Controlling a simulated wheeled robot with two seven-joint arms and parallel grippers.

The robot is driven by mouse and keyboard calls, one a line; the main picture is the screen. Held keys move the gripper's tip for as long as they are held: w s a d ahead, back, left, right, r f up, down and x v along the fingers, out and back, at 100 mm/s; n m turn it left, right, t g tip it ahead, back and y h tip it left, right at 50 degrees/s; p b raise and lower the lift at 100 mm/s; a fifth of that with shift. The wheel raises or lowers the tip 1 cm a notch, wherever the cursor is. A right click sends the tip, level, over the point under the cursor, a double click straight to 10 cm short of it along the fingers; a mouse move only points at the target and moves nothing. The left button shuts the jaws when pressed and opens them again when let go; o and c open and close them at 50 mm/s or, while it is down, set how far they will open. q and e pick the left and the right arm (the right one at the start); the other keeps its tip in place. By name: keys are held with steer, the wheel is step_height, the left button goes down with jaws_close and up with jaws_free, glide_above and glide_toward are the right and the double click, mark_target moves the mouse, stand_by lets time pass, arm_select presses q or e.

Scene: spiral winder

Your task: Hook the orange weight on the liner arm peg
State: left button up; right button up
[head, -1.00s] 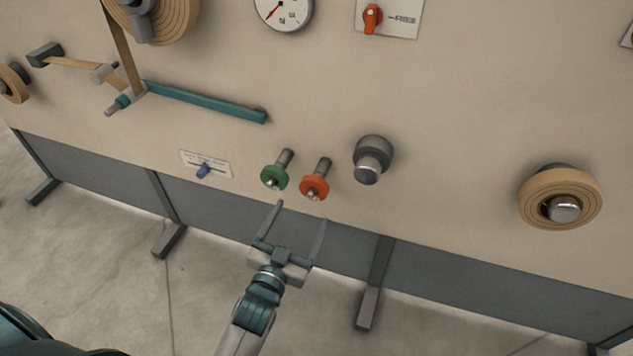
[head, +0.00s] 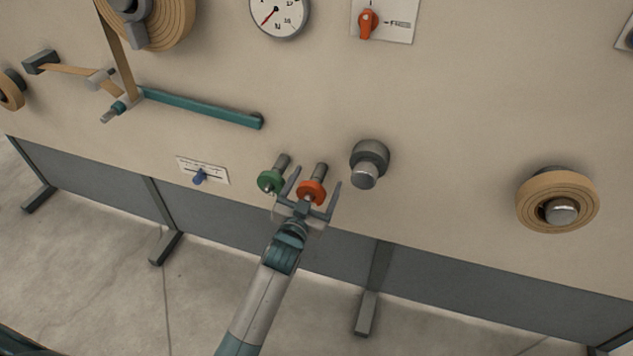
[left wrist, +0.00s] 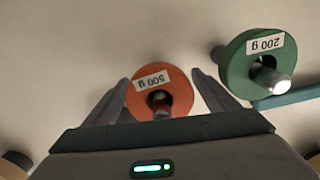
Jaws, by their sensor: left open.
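The orange weight (head: 311,192), a disc labelled 500 g, hangs on a grey peg on the upright panel; it also shows in the left wrist view (left wrist: 145,97). My left gripper (head: 316,178) is open, with one finger on each side of the orange weight. In the left wrist view the weight sits between the fingers (left wrist: 160,78); contact cannot be told. The teal liner arm (head: 200,107) is on the panel at upper left. A short peg with a teal collar (head: 118,107) sticks out at its left end. My right gripper is not in view.
A green 200 g weight (head: 270,181) hangs close left of my left gripper. A grey knob (head: 368,165) juts out on the right. A slider plate (head: 203,170), a dial (head: 279,12), an orange switch (head: 368,22) and tape rolls (head: 555,201) are on the panel.

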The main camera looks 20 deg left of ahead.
arm_select(q)
steer(key=shift+w, duration=0.3)
